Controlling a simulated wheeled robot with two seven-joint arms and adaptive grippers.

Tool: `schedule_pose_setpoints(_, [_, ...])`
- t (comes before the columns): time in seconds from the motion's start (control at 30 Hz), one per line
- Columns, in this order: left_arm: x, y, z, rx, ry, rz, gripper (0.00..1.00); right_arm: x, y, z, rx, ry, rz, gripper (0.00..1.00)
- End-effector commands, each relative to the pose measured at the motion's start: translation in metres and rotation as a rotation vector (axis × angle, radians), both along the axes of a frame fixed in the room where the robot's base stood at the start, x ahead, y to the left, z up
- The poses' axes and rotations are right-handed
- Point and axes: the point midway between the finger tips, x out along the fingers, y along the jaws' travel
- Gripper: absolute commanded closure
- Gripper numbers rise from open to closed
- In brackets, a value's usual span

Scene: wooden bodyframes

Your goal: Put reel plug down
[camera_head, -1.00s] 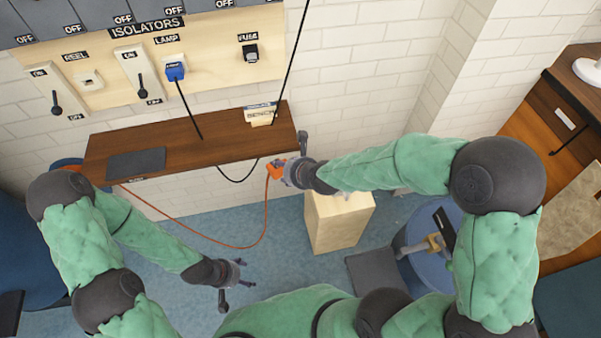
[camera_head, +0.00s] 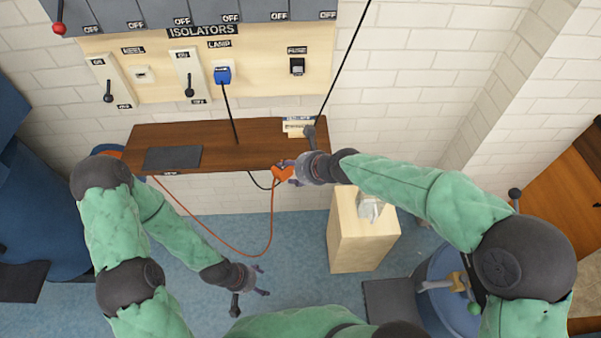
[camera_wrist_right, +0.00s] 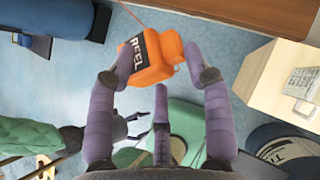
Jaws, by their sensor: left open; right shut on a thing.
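The orange reel plug (camera_head: 281,172) is in my right gripper (camera_head: 291,174), at the front right edge of the brown wooden shelf. In the right wrist view the plug (camera_wrist_right: 148,60) shows its black "REEL" label between the fingers of the right gripper (camera_wrist_right: 160,72), which is shut on it. Its orange cord (camera_head: 271,225) hangs down and loops left under the shelf. My left gripper (camera_head: 252,282) is open and empty, low over the blue floor. The brown shelf (camera_head: 225,155) holds a dark mat (camera_head: 173,158) at its left end.
The isolator panel (camera_head: 260,75) above has a blue lamp plug (camera_head: 222,75) with a black cable. A small sign (camera_head: 299,126) stands on the shelf's right end. A pale wooden block (camera_head: 352,235) stands below right, and a blue drum (camera_head: 438,300) further right.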

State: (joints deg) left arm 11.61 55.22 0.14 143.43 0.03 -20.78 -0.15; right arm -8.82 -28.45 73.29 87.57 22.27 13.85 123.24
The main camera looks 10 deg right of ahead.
Motion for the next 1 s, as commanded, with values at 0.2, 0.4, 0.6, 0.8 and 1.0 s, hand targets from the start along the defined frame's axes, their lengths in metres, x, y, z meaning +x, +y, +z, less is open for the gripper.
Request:
schedule_pose_setpoints(0.2, [0.0,0.0,0.0,0.0,0.0,0.0,0.29,0.005,0.005,-0.002,-0.001,0.002,0.043,1.0])
schedule_pose_setpoints(0.4, [0.0,0.0,0.0,0.0,0.0,0.0,0.29,0.016,0.012,-0.015,0.002,0.002,0.132,1.0])
schedule_pose_setpoints(0.6, [0.0,0.0,0.0,0.0,0.0,0.0,0.29,0.03,0.022,-0.033,0.001,0.003,0.258,1.0])
schedule_pose_setpoints(0.8, [0.0,0.0,0.0,0.0,0.0,0.0,0.29,0.04,0.03,-0.045,0.001,0.0,0.351,1.0])
schedule_pose_setpoints(1.0, [0.0,0.0,0.0,0.0,0.0,0.0,0.29,0.045,0.034,-0.052,0.001,0.0,0.4,1.0])
